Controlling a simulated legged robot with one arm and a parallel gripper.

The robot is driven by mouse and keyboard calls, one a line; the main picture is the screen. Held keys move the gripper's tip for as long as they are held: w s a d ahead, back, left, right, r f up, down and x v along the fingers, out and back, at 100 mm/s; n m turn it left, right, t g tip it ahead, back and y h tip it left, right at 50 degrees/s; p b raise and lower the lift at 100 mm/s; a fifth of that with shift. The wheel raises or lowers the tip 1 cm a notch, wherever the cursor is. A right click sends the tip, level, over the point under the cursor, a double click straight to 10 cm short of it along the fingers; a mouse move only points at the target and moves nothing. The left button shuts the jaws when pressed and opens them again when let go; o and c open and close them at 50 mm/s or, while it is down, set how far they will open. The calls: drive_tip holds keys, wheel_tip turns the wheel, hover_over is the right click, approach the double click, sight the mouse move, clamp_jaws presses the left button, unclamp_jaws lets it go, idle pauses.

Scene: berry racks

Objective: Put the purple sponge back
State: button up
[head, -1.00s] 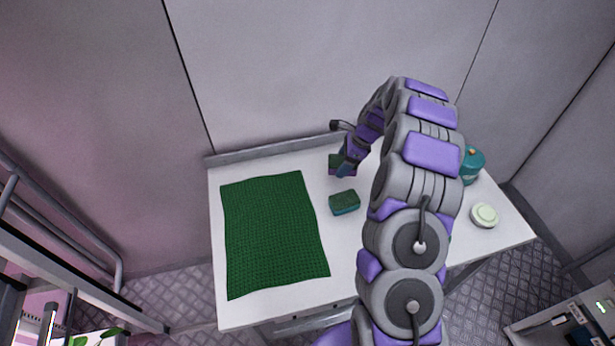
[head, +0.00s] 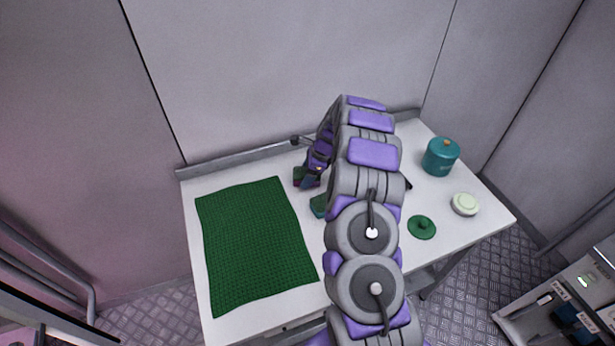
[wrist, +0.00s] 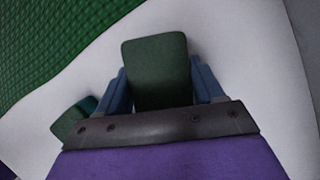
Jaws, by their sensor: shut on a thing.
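A sponge with a dark green top and a purplish lower side (head: 299,178) is at the back of the white table, right of the green mat. My gripper (head: 312,181) is shut on it. In the wrist view the sponge (wrist: 156,62) shows its green top between the two blue fingers; its purple side is hidden there. I cannot tell whether it touches the table. A second sponge, green on teal (head: 318,206), lies on the table in front of it, partly behind my arm. It also shows at the left of the wrist view (wrist: 72,120).
The green mat (head: 255,245) covers the left of the table (head: 190,205). On the right stand a teal canister (head: 440,157), a pale round dish (head: 465,204) and a green lid-like disc (head: 422,228). A grey wall closes the back. My arm hides the table's middle.

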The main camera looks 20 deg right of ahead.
drive_tip(key=shift+a+f, duration=0.1)
drive_tip(key=shift+f, duration=0.15)
drive_tip(key=shift+d, duration=0.5)
drive_tip(key=o, duration=0.7)
drive_tip(key=shift+d, duration=0.25)
drive_tip(key=shift+o, duration=1.2)
drive_tip(key=shift+a, duration=0.45)
drive_tip(key=p+v, duration=0.4)
drive_tip(key=v, duration=0.8)
drive_tip(key=s+a+r+n+g, duration=0.2)
drive_tip(key=s+a+r+n, duration=0.9)
drive_tip(key=s+a+r, duration=0.5)
drive_tip(key=s+r+n+h, duration=0.1)
drive_tip(key=s+n, duration=0.4)
drive_tip(key=s, duration=1)
drive_tip(key=s+r+n+g+h, duration=0.1)
drive_tip(key=s+n+h, duration=0.2)
drive_tip(key=s, duration=1.2)
drive_tip(key=a+n, duration=0.1)
drive_tip(key=n, duration=0.2)
drive_tip(key=shift+n, duration=0.3)
